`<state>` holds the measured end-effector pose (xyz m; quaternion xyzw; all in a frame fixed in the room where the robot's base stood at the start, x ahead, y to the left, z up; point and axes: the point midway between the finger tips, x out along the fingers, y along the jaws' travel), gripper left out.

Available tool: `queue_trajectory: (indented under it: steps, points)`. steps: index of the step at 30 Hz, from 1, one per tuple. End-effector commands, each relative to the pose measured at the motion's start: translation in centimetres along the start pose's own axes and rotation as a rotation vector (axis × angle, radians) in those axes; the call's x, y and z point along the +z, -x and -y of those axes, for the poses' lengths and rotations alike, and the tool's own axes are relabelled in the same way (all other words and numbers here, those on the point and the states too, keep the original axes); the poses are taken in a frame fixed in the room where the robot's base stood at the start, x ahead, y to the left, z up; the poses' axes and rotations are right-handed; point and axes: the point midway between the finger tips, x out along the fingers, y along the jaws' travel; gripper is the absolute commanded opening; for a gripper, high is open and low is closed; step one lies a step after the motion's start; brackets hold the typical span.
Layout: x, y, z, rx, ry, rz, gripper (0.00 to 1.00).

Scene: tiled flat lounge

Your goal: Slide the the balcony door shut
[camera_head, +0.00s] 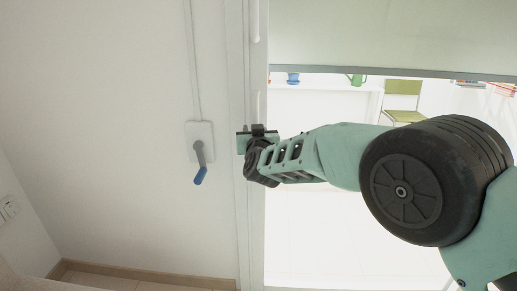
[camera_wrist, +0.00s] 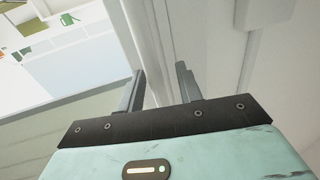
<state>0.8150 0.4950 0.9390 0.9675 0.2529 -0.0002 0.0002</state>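The balcony door's white upright frame (camera_head: 257,60) runs from top to bottom in the head view, just right of the wall. Bright balcony space shows to its right; I cannot tell if glass is in between. My gripper (camera_head: 243,142) is at this upright, about mid-picture height, coming from the right. In the wrist view, the two dark fingers of my gripper (camera_wrist: 160,72) stand apart, with the white upright (camera_wrist: 152,45) running behind and between them. I cannot tell whether either finger touches it. No object is held.
A blind (camera_head: 390,35) covers the upper opening. A green chair (camera_head: 402,100) and a green watering can (camera_head: 357,79) are on the balcony.

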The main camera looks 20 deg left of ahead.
Motion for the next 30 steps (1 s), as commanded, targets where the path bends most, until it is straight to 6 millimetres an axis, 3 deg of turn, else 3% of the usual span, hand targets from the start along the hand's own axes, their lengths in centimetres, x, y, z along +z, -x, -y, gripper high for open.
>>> queue_trajectory:
  steps: [21,30]
  points:
    - [-0.1,12.7,0.2,-0.005,-0.001,0.000,0.35]
    - [-0.1,15.9,0.2,-0.005,-0.001,-0.001,0.35]
